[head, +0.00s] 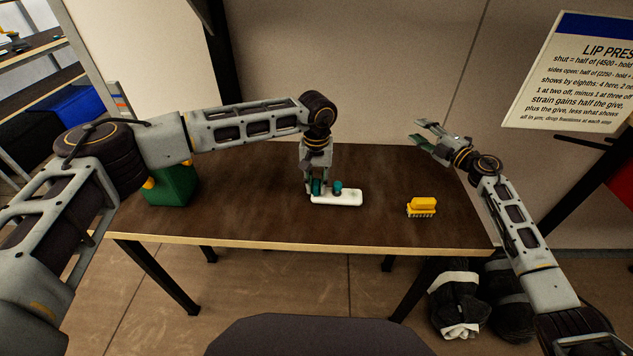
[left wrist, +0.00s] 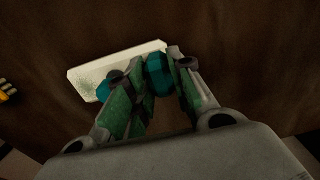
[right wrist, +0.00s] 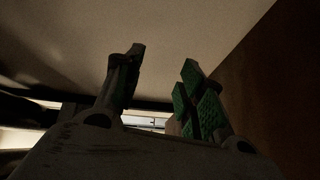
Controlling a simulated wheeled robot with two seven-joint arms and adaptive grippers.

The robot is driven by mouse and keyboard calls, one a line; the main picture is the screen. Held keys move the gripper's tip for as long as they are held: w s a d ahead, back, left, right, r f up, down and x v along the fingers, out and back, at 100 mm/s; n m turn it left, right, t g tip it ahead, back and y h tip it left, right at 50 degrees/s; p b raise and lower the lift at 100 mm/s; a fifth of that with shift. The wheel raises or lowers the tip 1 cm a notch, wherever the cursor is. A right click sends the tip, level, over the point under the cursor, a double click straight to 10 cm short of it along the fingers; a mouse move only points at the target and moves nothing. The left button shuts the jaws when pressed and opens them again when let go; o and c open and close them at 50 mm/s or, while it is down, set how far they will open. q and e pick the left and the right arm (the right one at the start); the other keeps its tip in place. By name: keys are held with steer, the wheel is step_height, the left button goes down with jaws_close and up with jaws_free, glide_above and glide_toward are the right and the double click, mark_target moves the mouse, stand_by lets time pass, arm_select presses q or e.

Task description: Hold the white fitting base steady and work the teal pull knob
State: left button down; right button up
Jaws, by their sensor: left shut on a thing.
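The white fitting base (head: 347,198) lies flat on the brown table, near its middle. It shows as a pale bar in the left wrist view (left wrist: 105,70). Two teal parts are on it: one teal part (head: 338,187) stands free of the jaws, and the other teal knob (left wrist: 158,76) is between my left fingers. My left gripper (head: 316,188) points down at the base's left end and is shut on that knob; the fingers partly hide it. My right gripper (head: 418,131) is open and empty, raised beyond the table's right rear; its spread fingers show in the right wrist view (right wrist: 163,62).
A yellow brush (head: 422,206) lies on the table right of the base. A green bin (head: 172,186) with yellow things stands at the table's left end. A printed sign (head: 575,75) is at upper right. Dark bags (head: 457,300) lie on the floor. The tabletop between is clear.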

arm_select(q)
steer(key=shift+s+f, duration=0.2)
steer(key=shift+f, duration=0.15)
arm_select(e)
steer(key=s+a+r+n+g+y, duration=0.2)
steer(key=s+a+n+g+y, duration=0.15)
steer(key=a+n, duration=0.55)
steer(key=n+g+h, duration=0.6)
steer(key=n+g, duration=0.3)
steer(key=n, duration=0.8)
glide_toward(340, 184)
steer(key=x, duration=0.3)
steer(key=shift+w+a+r+t, duration=0.1)
steer(key=shift+w+a+t, duration=0.15)
steer(key=shift+w+a, duration=0.05)
steer(key=shift+s+f+n+h, duration=0.25)
steer(key=shift+s+n+h, duration=0.1)
steer(key=shift+s+n, duration=0.1)
steer(key=shift+x, duration=2.5)
